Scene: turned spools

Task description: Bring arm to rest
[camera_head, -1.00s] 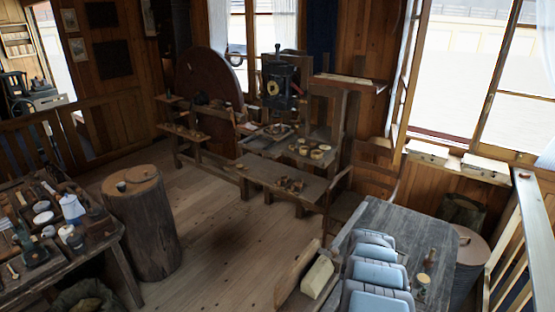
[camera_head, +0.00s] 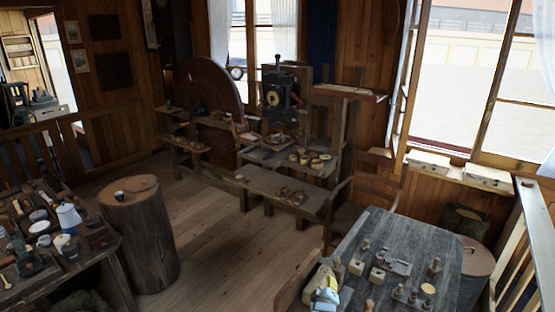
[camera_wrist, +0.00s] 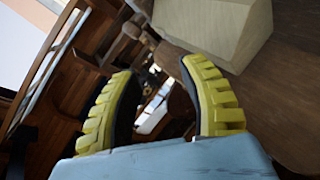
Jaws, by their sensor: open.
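My gripper (camera_head: 326,296) is low at the front left edge of the grey wooden table (camera_head: 420,232), at the bottom of the head view. In the wrist view its two yellow ribbed fingers (camera_wrist: 158,68) stand apart with nothing between them. A pale, cream-coloured block (camera_wrist: 215,28) is just beyond the right finger; it appears close to the gripper, but I cannot tell whether they touch. Several small turned wooden pieces stand on the table, one near the right side (camera_head: 433,266) and one toward the back (camera_head: 365,244).
Two small pale blocks, one (camera_head: 356,267) beside the other (camera_head: 377,274), and a grey metal piece (camera_head: 398,263) lie on the table. A wooden stump (camera_head: 140,235) stands left, beside a cluttered bench (camera_head: 100,262). A pale railing (camera_head: 527,240) is at right. Floor between is clear.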

